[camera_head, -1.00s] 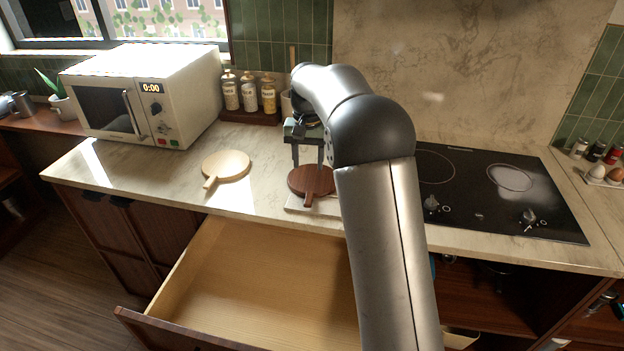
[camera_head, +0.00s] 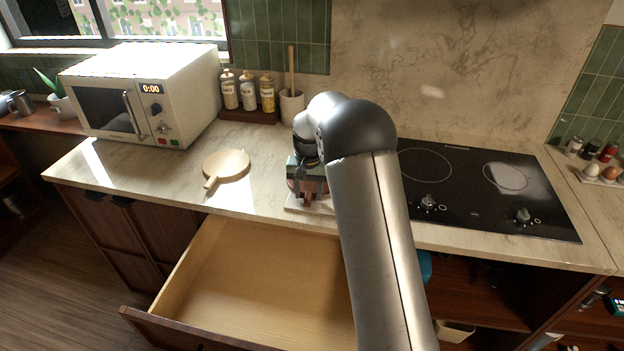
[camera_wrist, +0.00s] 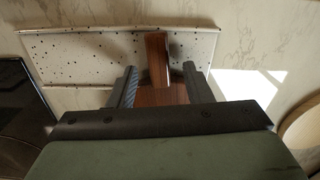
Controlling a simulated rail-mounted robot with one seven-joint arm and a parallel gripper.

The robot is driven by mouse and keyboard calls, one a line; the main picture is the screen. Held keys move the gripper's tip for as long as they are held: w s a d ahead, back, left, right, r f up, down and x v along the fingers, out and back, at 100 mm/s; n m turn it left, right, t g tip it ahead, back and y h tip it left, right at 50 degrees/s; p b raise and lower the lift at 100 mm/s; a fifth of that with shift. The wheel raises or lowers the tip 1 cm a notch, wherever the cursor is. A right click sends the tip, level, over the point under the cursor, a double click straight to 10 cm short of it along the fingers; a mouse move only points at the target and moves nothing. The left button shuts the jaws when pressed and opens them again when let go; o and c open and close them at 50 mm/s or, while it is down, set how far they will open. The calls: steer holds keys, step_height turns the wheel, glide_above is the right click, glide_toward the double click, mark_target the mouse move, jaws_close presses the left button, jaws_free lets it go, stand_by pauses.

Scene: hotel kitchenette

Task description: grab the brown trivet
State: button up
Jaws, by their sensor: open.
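My gripper (camera_wrist: 160,69) is open, with one finger on each side of the trivet, and nothing is clamped. In the head view my gripper (camera_head: 308,190) is low over the counter and hides most of the trivet. I cannot tell whether the fingers touch it. The trivet rests on a pale speckled board (camera_wrist: 90,55), which also shows at its edge in the head view (camera_head: 297,205).
A light wooden round board (camera_head: 227,163) lies on the counter to the left. An open drawer (camera_head: 255,280) juts out below. A black cooktop (camera_head: 475,190) is to the right. Several bottles (camera_head: 248,92), a utensil crock (camera_head: 291,106) and a microwave (camera_head: 150,95) stand behind.

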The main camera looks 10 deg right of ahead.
steer(key=shift+c, duration=0.3)
jaws_close()
steer(key=shift+r, duration=0.1)
